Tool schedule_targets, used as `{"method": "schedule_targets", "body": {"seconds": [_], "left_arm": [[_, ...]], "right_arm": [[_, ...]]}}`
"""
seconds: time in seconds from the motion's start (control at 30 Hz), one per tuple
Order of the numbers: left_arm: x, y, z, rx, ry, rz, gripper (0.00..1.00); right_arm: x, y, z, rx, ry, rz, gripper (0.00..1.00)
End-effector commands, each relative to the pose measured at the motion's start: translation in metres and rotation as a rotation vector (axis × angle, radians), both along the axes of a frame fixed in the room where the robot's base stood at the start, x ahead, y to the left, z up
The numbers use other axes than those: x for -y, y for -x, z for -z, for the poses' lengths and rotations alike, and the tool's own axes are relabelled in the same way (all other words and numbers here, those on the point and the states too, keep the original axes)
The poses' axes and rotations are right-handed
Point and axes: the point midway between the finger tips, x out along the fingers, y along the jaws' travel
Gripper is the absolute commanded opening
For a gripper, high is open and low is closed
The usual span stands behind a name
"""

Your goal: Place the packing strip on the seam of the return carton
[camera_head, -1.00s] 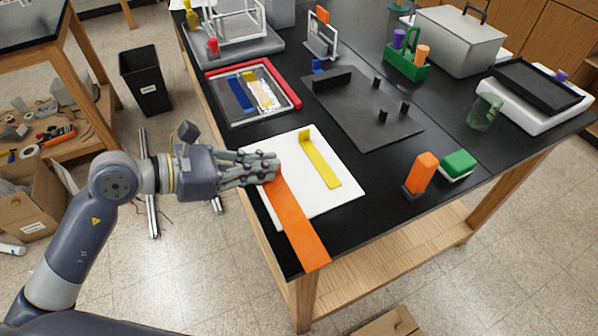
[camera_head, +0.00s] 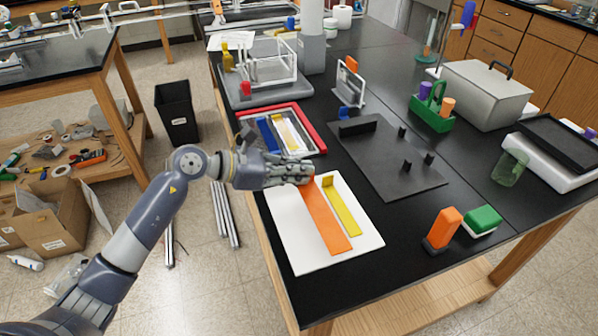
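A long orange strip (camera_head: 326,217), which I take to be the packing strip, is over the white board (camera_head: 288,240) on the black table, beside a yellow strip (camera_head: 343,210) with a raised end. My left gripper (camera_head: 303,173) is at the strip's far end, its fingers closed around that end. The fingers hide the end itself. I cannot tell whether the strip touches the board. An open cardboard carton (camera_head: 48,225) stands on the floor at the left; whether it is the return carton is unclear. My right gripper is out of view.
A red-rimmed tray (camera_head: 318,138) lies behind the board. A dark plate with pegs (camera_head: 385,165) is to the right. An orange block (camera_head: 443,230) and a green block (camera_head: 482,220) stand near the front right edge. A black bin (camera_head: 176,113) is on the floor.

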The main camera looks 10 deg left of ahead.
Motion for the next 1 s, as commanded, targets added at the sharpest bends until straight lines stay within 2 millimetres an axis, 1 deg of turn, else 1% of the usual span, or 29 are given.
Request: {"method": "schedule_targets", "body": {"seconds": [0.03, 0.1, 0.27, 0.37, 0.5, 0.6, 0.87, 0.97, 1.0], "left_arm": [[-0.001, -0.009, -0.002, 0.0, 0.003, -0.001, 0.0], [-0.004, -0.017, 0.0, -0.001, 0.002, -0.001, 0.0], [-0.006, -0.027, 0.002, -0.001, 0.002, 0.001, 0.0], [-0.006, -0.028, 0.009, -0.004, 0.001, 0.002, 0.0], [-0.006, -0.028, 0.028, -0.005, 0.003, 0.0, 0.0], [-0.006, -0.028, 0.036, -0.003, 0.002, 0.001, 0.0], [-0.006, -0.028, 0.039, 0.0, 0.0, 0.001, 0.0], [-0.006, -0.028, 0.042, 0.0, -0.001, 0.001, 0.0], [-0.006, -0.028, 0.042, 0.001, -0.001, 0.0, 0.07]], "right_arm": [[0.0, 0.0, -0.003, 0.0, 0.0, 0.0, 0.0], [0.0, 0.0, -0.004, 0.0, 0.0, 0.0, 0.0], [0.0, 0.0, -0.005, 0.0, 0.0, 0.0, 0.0], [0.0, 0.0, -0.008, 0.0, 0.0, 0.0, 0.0], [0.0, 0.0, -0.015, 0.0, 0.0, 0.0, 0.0], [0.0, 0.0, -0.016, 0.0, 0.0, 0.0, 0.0], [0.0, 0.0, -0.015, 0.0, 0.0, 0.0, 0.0], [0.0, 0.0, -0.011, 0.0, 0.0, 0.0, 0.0], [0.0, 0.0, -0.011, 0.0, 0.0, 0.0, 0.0]]}}
